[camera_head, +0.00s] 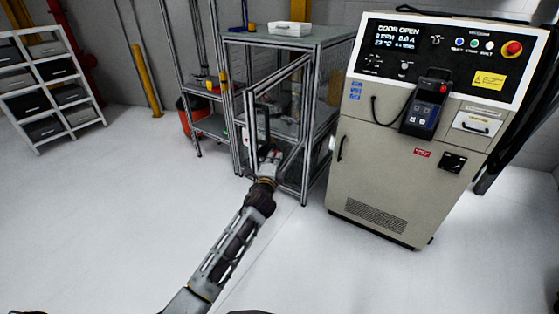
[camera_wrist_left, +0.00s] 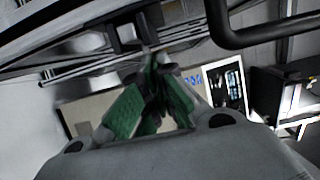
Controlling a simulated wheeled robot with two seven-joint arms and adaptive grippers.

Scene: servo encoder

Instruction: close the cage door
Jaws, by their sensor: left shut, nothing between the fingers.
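The cage (camera_head: 318,115) is an aluminium-framed enclosure with clear panels, left of the grey control cabinet. Its door (camera_head: 278,85) stands ajar, swung out towards me, with a dark bar handle (camera_head: 256,118) near its free edge. The cabinet display reads "DOOR OPEN". My left gripper (camera_head: 270,157) is at the lower part of the door, close below the handle; I cannot tell whether it touches the frame. In the left wrist view its green-padded fingers (camera_wrist_left: 152,100) are shut with nothing between them, and the dark handle (camera_wrist_left: 270,35) shows at upper right. My right gripper is not in view.
The control cabinet (camera_head: 385,180) with a hanging pendant (camera_head: 424,112) stands right of the cage. A shelf rack (camera_head: 60,80) with bins stands at far left. A white box (camera_head: 289,29) sits on the cage top. The white floor in front is clear.

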